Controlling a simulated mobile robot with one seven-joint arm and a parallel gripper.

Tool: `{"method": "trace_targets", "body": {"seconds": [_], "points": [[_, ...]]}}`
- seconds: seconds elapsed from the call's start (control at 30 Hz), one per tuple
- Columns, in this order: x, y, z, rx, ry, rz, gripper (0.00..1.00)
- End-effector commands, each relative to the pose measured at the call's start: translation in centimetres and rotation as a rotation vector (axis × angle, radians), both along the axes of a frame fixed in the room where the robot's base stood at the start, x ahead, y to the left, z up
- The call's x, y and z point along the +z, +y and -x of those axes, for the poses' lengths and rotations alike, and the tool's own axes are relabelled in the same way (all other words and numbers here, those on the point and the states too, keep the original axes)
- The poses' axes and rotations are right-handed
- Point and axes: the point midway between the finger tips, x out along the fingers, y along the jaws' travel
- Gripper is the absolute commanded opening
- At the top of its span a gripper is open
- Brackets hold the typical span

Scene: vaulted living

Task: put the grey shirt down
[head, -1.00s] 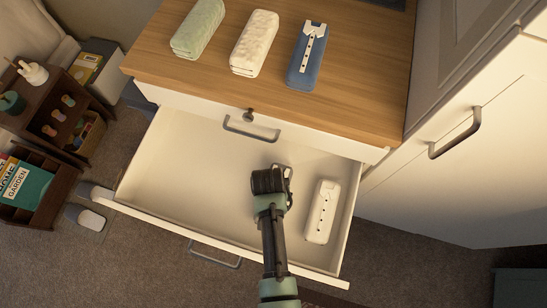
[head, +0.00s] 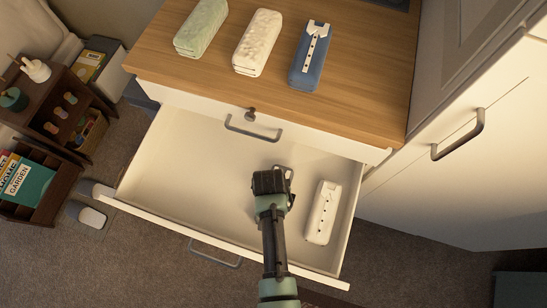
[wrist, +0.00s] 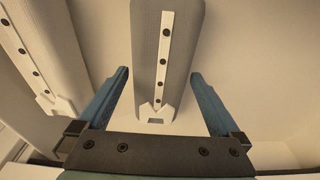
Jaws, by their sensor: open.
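The grey shirt (wrist: 178,50) is a folded bundle with a pale buttoned strip and collar. In the wrist view it lies between the two blue fingers of my gripper (wrist: 160,74), with a gap on each side. My gripper is open and not clamped on it. It appears to rest on the floor of the open drawer (head: 200,165). In the head view my gripper (head: 285,172) is low inside the drawer, right of its middle, and mostly hides the grey shirt.
A folded white shirt (head: 322,212) lies in the drawer to the right; it shows at left in the wrist view (wrist: 40,50). A green towel (head: 201,28), a cream towel (head: 258,42) and a blue shirt (head: 310,56) lie on the dresser top. The drawer's left half is clear.

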Motion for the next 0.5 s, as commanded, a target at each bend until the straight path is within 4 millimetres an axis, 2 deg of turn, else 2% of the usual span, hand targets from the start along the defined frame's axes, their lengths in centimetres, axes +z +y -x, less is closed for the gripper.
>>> {"method": "trace_targets", "body": {"seconds": [0.3,0.5], "points": [[6.6,0.2,0.9,-0.001,-0.003,0.000,1.00],[9.8,0.4,1.4,-0.001,-0.002,0.000,1.00]]}}
